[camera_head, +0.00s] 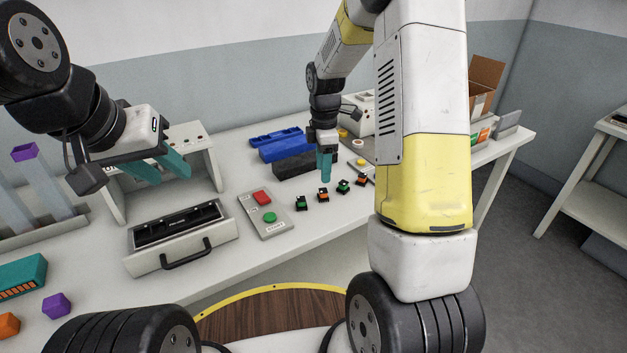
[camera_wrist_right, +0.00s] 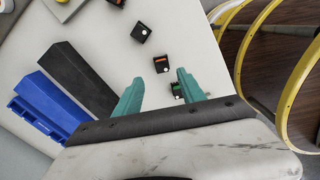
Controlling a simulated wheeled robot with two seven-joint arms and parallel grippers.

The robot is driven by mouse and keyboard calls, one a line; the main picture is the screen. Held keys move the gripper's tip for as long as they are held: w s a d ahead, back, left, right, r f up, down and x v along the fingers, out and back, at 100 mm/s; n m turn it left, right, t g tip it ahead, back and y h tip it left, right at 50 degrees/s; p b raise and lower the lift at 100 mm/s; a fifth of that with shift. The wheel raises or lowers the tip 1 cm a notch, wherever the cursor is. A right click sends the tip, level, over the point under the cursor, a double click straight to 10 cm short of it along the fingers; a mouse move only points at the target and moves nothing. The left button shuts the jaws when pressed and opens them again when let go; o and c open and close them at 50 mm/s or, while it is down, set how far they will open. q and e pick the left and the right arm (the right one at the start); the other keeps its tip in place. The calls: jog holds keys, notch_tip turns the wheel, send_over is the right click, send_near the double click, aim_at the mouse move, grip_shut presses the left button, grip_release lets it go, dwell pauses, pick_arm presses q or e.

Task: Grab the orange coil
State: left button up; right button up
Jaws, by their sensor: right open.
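Several small black coils stand in a row on the white table. One orange coil (camera_head: 323,196) lies second from the left in the head view, and another orange coil (camera_head: 360,181) is at the right end. Green coils (camera_head: 301,203) (camera_head: 343,187) alternate with them. My right gripper (camera_head: 325,178) points down above the table, just behind the row. In the right wrist view its teal fingers (camera_wrist_right: 159,80) are apart and empty, with the orange coil (camera_wrist_right: 161,65) just beyond the tips. My left gripper (camera_head: 168,173) is open and empty.
A panel with red and green buttons (camera_head: 264,212) and a case with a handle (camera_head: 180,240) stand to the left. An open cardboard box (camera_head: 485,90) is at the far right. The table's front edge is near the coils.

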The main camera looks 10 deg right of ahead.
aim_at(323, 190)
jog(key=f, duration=0.6)
jog(key=shift+s+f, duration=0.2)
jog(key=shift+f, duration=0.2)
grip_shut()
